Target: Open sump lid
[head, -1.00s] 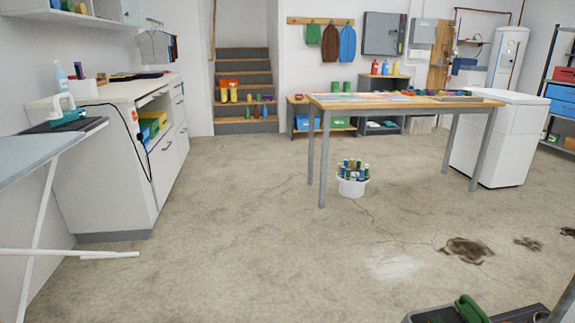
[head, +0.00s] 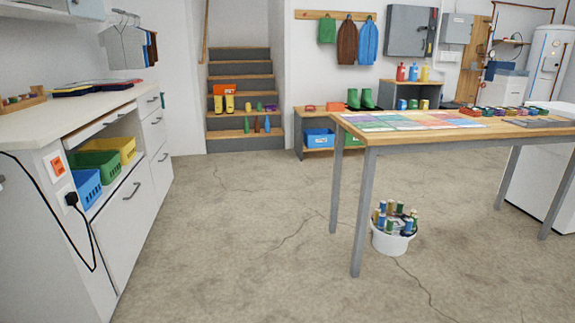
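No sump lid shows in the head view now. Neither of my grippers is in view. The floor (head: 240,250) in front of me is bare cracked concrete, with no lid or opening visible in it.
A white cabinet counter (head: 135,235) with coloured baskets stands close on the left. A wooden-topped table (head: 455,134) with grey legs stands on the right, a white bucket (head: 391,241) of bottles beneath it. Steps (head: 238,145) rise at the back. The floor between counter and table is clear.

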